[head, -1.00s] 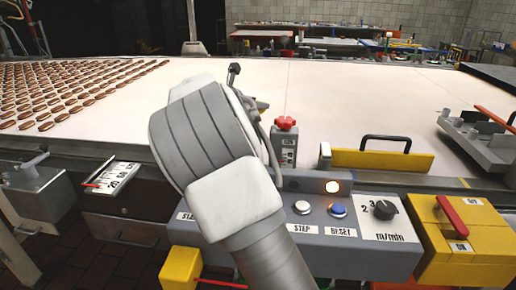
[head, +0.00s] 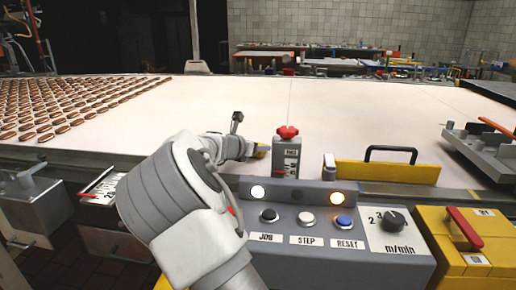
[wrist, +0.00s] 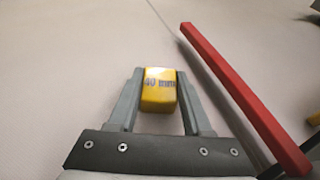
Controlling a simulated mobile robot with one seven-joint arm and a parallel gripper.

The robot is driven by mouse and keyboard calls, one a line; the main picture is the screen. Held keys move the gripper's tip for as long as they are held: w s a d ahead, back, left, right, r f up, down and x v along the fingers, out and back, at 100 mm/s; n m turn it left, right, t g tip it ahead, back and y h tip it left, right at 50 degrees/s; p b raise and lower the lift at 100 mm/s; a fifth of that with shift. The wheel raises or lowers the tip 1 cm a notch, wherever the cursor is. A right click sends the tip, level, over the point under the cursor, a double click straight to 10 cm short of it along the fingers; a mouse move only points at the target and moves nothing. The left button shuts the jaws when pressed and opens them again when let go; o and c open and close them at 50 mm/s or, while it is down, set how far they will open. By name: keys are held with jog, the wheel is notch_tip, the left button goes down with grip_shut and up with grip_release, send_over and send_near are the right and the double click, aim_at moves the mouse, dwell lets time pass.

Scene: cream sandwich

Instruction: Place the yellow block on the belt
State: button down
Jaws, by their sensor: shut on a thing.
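The yellow block (wrist: 159,88), marked "40 mm", sits between the two grey fingers of my gripper (wrist: 158,92) in the wrist view, and the gripper is shut on it. In the head view a small bit of yellow block (head: 262,150) shows at the end of my gripper (head: 255,152), just left of the red stop button. The pale belt (head: 330,110) lies beneath and behind the block. I cannot tell whether the block touches the belt.
A red mushroom button (head: 287,132) stands on a grey post close right of my gripper. A red bar (wrist: 245,95) runs beside it in the wrist view. Rows of brown biscuits (head: 62,127) cover the belt's left. A yellow handled piece (head: 385,171) stands at right. The belt's middle is bare.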

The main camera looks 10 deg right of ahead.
jog(key=shift+c, duration=1.7)
grip_release()
